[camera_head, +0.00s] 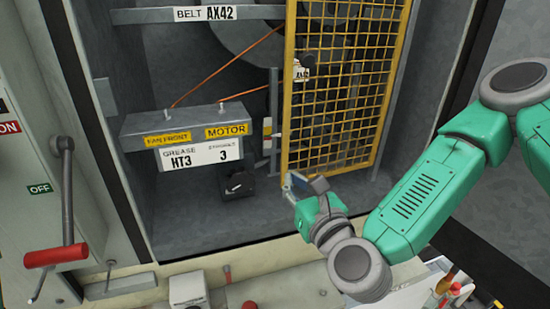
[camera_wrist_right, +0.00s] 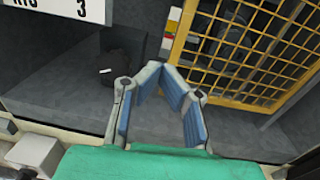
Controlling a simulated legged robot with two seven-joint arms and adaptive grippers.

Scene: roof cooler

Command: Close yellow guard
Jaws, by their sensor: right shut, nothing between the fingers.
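The yellow guard (camera_head: 345,158) is a framed mesh panel in the right half of the grey cabinet. The left half of the cabinet opening is uncovered. My right gripper (camera_head: 303,183) is at the guard's lower left corner in the head view, shut and empty. In the right wrist view, the gripper's (camera_wrist_right: 162,70) blue-padded fingers meet at the tips, just below and left of the guard (camera_wrist_right: 228,98). I cannot tell whether they touch the frame. My left gripper is not in view.
A grey box with FAN FRONT and MOTOR labels (camera_head: 228,131) is left of the guard. A red-handled lever (camera_head: 57,256) hangs at the far left. A pale ledge (camera_head: 240,262) with small items runs along the front. The cabinet floor (camera_head: 256,215) is mostly clear.

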